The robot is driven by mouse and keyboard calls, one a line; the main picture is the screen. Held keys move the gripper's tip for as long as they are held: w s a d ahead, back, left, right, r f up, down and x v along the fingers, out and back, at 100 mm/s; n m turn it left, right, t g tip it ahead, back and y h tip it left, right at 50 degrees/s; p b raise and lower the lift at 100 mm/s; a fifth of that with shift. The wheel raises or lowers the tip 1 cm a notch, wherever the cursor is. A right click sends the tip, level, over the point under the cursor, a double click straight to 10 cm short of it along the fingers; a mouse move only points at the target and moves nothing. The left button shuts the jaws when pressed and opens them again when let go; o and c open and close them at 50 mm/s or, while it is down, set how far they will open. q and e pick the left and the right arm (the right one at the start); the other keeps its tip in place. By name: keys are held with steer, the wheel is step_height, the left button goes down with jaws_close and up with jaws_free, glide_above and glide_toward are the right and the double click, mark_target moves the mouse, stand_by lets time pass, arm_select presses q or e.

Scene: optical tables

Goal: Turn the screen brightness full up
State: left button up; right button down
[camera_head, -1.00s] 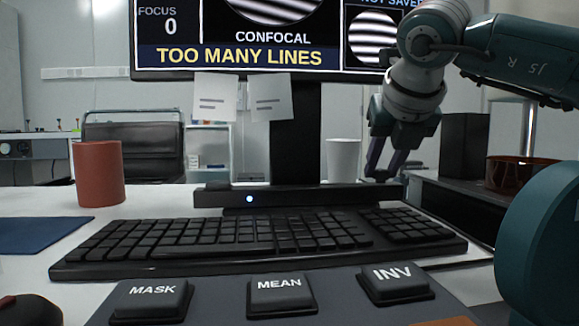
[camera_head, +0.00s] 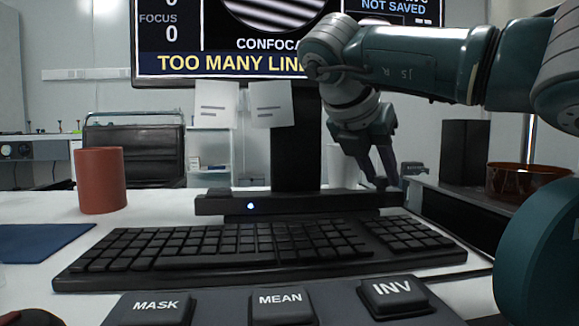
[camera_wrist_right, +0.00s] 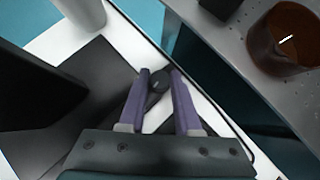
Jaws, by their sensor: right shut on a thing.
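The screen (camera_head: 270,20) is lit and shows striped pictures and the words "TOO MANY LINES"; my right arm covers part of it. Its dark base bar (camera_head: 290,203) stands behind the keyboard, with a small lit light on its front. My right gripper (camera_head: 381,184) is at the right end of this bar, hand tilted and fingers pointing down. In the right wrist view its purple fingers are shut around a small dark round knob (camera_wrist_right: 158,82). The knob's marking cannot be read. My left gripper is not in view.
A black keyboard (camera_head: 260,247) and big MASK, MEAN and INV keys (camera_head: 392,294) lie in front. A white cup (camera_head: 341,165) stands just behind the gripper. A red-brown cup (camera_head: 100,180) is at left. An amber dish (camera_head: 522,181) sits on the right shelf.

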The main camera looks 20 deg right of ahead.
stand_by(0.4)
steer(key=c, duration=0.6)
jaws_free()
steer(key=p+v, duration=0.3)
steer(key=v, duration=0.7)
